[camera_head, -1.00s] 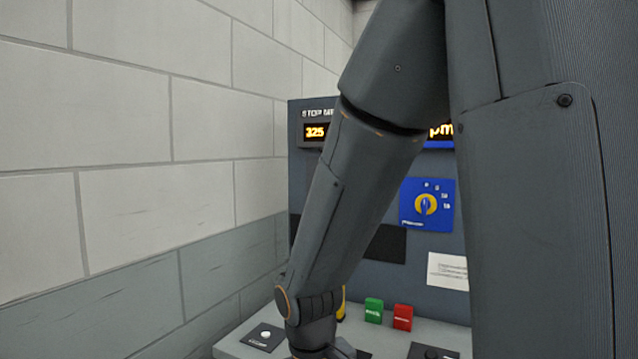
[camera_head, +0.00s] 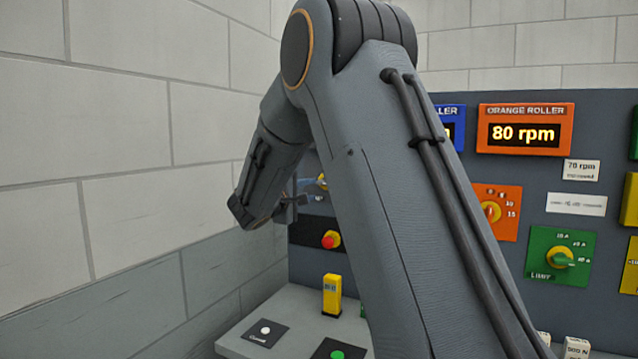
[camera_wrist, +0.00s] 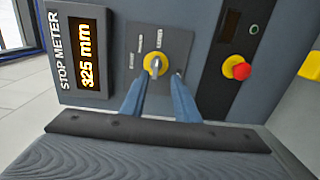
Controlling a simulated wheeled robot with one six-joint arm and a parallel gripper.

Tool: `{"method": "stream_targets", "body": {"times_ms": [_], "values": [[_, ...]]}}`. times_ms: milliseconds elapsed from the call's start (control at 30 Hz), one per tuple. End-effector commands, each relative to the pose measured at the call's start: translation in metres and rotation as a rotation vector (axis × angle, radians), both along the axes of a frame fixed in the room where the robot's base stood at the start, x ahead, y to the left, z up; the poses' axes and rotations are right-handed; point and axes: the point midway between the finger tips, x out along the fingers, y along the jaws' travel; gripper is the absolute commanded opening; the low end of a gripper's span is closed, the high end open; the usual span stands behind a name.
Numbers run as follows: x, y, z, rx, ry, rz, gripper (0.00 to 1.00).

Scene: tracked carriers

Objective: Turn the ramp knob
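In the wrist view my gripper (camera_wrist: 157,86) is open, with one blue finger to each side and a gap between them. A knob with a yellow base (camera_wrist: 155,64) on a dark plate is just beyond the fingertips, lined up with the gap. The plate's small labels are too small to read, so I cannot tell if this is the ramp knob. In the head view my gripper (camera_head: 302,189) is at the panel's left end, beside a partly hidden yellow knob (camera_head: 322,181). Other knobs sit on an orange plate (camera_head: 490,212) and a green plate (camera_head: 561,257).
The stop meter (camera_wrist: 83,52) reads 325 mm beside the knob plate. A red stop button (camera_wrist: 236,68) lies on its other side, also seen in the head view (camera_head: 331,240). A yellow block (camera_head: 332,296) stands on the grey ledge (camera_head: 232,343). My arm hides the panel's middle.

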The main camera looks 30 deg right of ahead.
Motion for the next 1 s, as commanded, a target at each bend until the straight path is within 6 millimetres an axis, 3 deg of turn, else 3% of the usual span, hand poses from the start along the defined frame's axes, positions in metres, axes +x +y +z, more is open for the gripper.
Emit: {"method": "stream_targets", "body": {"times_ms": [133,600,967,1000], "values": [[0.011,-0.006,0.008,-0.018,-0.016,0.01,0.28],[0.048,-0.055,0.007,-0.018,-0.013,0.01,0.28],[0.052,-0.06,0.006,-0.017,-0.013,0.01,0.28],[0.052,-0.06,0.006,-0.017,-0.013,0.01,0.23]]}}
